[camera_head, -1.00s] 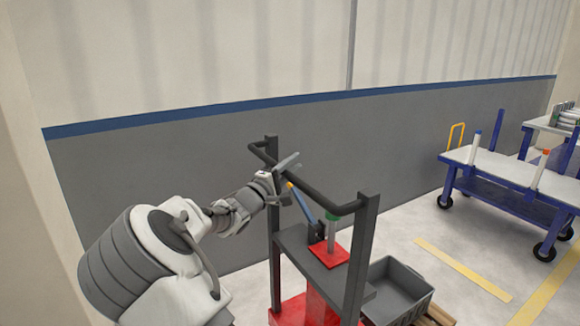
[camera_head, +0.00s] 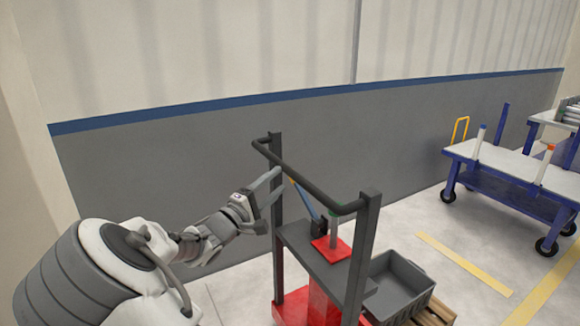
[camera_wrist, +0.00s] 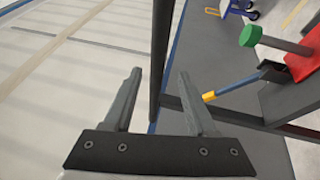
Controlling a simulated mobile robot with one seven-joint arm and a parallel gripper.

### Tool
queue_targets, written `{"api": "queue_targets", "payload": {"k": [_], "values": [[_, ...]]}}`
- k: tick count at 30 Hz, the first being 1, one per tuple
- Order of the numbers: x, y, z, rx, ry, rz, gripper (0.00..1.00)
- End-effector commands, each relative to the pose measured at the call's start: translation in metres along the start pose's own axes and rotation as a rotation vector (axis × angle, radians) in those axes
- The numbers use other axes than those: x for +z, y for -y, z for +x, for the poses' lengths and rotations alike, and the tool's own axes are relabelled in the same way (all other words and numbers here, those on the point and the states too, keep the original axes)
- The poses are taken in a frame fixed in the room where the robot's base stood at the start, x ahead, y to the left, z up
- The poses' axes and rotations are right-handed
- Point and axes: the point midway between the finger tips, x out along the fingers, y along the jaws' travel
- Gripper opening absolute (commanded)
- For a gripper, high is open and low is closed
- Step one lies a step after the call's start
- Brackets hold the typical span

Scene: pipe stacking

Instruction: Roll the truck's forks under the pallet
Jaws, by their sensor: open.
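The truck has a red base (camera_head: 318,298), dark grey posts and a dark handlebar (camera_head: 310,180) across its top. My gripper (camera_head: 272,196) is open and empty, beside the truck's far-left post and a little below the handlebar. In the wrist view my gripper (camera_wrist: 159,75) has its fingers apart, and a dark truck bar (camera_wrist: 160,50) shows in the gap; I cannot tell how close it is. The wooden pallet (camera_head: 438,311) shows only in part at the lower right, beneath a grey crate (camera_head: 398,287). The forks are hidden.
A lever with a yellow grip (camera_wrist: 208,96) and a green knob (camera_wrist: 250,36) are on the truck. A blue cart (camera_head: 510,170) stands at the right. A grey wall (camera_head: 200,170) runs behind. Floor with yellow lines is clear between truck and cart.

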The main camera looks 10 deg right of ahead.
Motion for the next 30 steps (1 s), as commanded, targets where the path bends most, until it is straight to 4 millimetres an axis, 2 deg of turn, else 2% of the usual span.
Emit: {"api": "queue_targets", "payload": {"k": [3,9,15,22,26,30], "values": [[0.0,-0.002,-0.028,0.0,-0.002,-0.001,0.57],[0.001,-0.001,-0.059,0.001,0.0,-0.001,0.57],[0.001,0.0,-0.071,0.001,0.002,0.0,0.57],[0.001,0.0,-0.071,0.001,0.003,0.0,0.57],[0.003,0.003,-0.068,0.001,0.008,-0.012,0.35],[0.015,0.017,-0.053,0.0,0.038,-0.091,0.1]]}}
